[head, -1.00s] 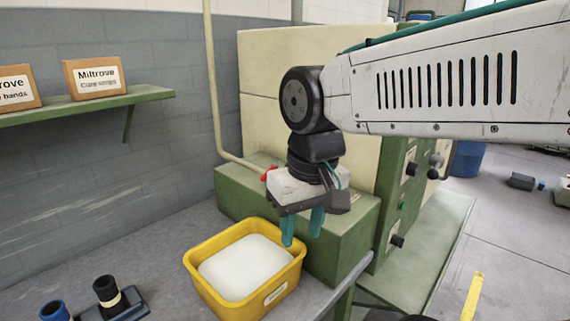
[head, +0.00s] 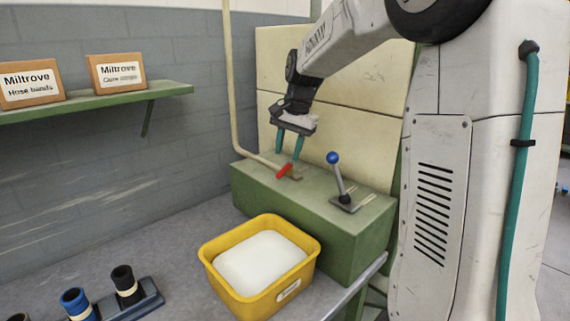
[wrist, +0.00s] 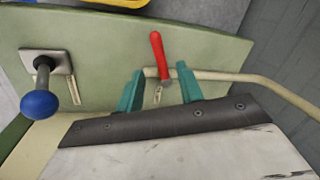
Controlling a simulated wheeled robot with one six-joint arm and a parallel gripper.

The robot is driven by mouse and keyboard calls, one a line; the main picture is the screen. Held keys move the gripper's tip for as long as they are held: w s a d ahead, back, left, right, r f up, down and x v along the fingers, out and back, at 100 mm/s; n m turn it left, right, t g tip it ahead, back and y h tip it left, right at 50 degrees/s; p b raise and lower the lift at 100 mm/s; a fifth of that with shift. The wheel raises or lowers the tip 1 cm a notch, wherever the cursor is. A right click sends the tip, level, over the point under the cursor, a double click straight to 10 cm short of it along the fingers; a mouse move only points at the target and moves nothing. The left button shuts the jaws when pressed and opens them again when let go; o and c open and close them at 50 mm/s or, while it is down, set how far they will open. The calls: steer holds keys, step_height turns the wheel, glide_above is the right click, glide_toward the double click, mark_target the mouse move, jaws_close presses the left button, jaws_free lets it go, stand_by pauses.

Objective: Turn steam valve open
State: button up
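The steam valve has a red handle (head: 284,170) on the pipe end at the back of the green box's top. The handle also shows in the wrist view (wrist: 159,55), between and just beyond my fingertips. My gripper (head: 289,160) points down over the valve, with its teal fingers apart. In the wrist view the open fingers (wrist: 158,88) stand on either side of the handle's base end, with gaps showing. Whether they touch the valve I cannot tell.
A lever with a blue knob (head: 333,158) stands on the green box (head: 300,213) right of the valve. A cream pipe (head: 232,100) runs down the wall to the valve. A yellow tub (head: 262,284) of white material sits in front. A shelf (head: 100,103) holds boxes.

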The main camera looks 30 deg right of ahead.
mark_target(284, 168)
steer(key=f, duration=0.4)
steer(key=shift+w+a+f, duration=0.3)
steer(key=shift+w+f, duration=0.05)
steer(key=shift+f, duration=0.05)
steer(key=shift+c, duration=0.4)
jaws_close()
